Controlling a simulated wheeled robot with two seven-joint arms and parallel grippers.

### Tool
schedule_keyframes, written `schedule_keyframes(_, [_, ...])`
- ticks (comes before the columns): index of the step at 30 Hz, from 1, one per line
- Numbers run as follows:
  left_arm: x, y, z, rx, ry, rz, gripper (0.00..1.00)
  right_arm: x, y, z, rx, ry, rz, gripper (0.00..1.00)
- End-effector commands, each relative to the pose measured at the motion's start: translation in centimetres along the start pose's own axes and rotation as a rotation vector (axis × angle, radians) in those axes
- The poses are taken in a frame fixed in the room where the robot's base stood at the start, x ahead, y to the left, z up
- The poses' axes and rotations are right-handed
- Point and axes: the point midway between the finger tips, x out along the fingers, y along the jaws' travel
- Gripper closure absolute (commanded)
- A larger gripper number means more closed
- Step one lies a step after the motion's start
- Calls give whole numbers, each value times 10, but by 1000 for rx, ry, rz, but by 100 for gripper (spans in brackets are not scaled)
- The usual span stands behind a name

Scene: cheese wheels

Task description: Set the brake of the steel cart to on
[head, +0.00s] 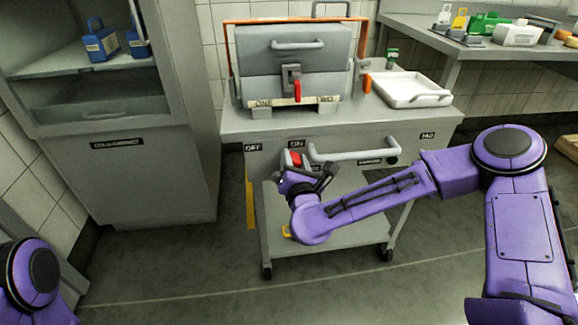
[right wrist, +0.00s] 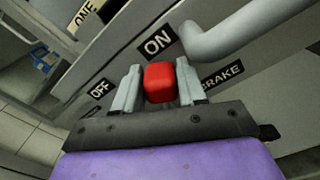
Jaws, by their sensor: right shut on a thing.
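The steel cart (head: 340,128) stands in the middle of the head view. On its front, the OFF label (head: 253,148) is at the left and the ON label (head: 297,143) is to its right. The red brake knob (head: 294,158) is just below the ON label. My right gripper (head: 296,166) is at the knob, shut on it. In the right wrist view the red knob (right wrist: 160,82) sits between both fingers, close to the ON label (right wrist: 158,42); the OFF label (right wrist: 100,90) is farther left. My left gripper is not in view.
A grey cart handle (head: 352,155) runs just right of the knob. On top are a grey lidded machine (head: 295,60) and a white tray (head: 412,90). A cabinet (head: 150,180) stands at the left, a counter (head: 450,48) at the back right. Floor in front is clear.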

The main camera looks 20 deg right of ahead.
Motion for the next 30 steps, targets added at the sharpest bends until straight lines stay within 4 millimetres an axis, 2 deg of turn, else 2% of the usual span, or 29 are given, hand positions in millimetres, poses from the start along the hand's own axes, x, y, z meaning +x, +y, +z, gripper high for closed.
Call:
schedule_keyframes(19, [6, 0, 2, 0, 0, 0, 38, -1, -5, -1, 51, 4, -3, 100])
schedule_keyframes(20, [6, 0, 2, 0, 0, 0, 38, -1, -6, -1, 51, 4, -3, 53])
schedule_keyframes(21, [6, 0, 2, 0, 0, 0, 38, -1, -6, -1, 50, 4, -3, 40])
schedule_keyframes(30, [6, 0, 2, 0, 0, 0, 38, -1, -5, -1, 49, 2, -1, 38])
